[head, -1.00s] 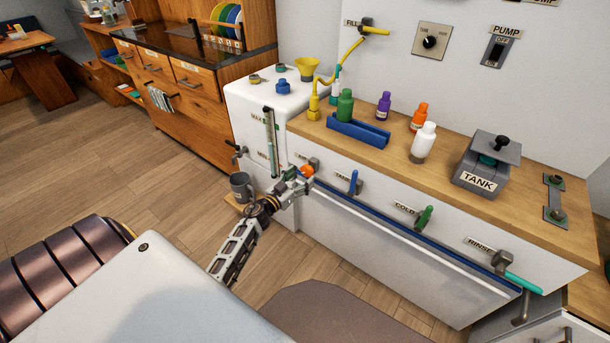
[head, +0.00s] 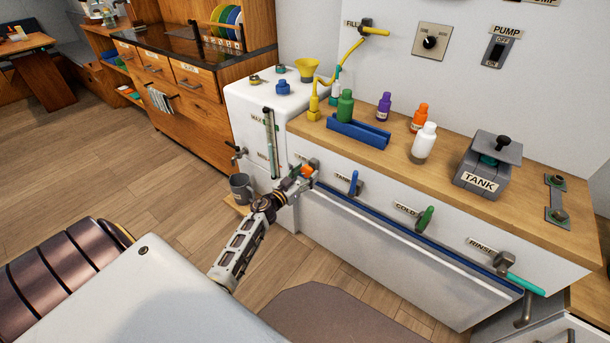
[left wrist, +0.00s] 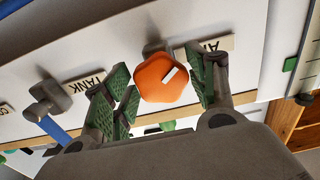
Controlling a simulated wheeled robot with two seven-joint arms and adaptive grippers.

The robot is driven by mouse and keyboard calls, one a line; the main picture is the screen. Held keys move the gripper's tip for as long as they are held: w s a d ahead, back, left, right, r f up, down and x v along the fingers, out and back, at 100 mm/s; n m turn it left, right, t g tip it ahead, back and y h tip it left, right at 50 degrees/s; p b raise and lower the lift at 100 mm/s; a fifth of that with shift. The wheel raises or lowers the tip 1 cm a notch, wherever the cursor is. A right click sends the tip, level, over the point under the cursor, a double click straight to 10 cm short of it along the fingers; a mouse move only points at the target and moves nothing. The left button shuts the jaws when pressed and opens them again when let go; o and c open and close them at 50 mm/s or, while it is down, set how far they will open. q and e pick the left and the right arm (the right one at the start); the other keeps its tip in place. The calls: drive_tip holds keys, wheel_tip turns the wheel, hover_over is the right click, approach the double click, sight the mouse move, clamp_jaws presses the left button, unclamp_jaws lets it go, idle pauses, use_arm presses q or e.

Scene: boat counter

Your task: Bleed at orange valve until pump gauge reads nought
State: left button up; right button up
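The orange valve knob (left wrist: 160,78) is a faceted knob with a white mark, on the white cabinet front; it also shows in the head view (head: 307,171). My left gripper (left wrist: 163,90) has its green-padded fingers open on either side of the knob. The left finger is close to the knob; whether it touches I cannot tell. A gap shows at the right finger. The knob's label is partly hidden by that finger. A PUMP label is cut off at the top edge; no pump gauge face is visible. My right gripper is out of view.
Blue TANK (head: 354,182), green COLD (head: 424,219) and teal RINSE (head: 522,284) valves line the cabinet front to the right. A grey mug (head: 241,187) stands low left of my gripper.

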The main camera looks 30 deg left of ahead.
use_arm(q)
drive_tip(key=c, duration=0.5)
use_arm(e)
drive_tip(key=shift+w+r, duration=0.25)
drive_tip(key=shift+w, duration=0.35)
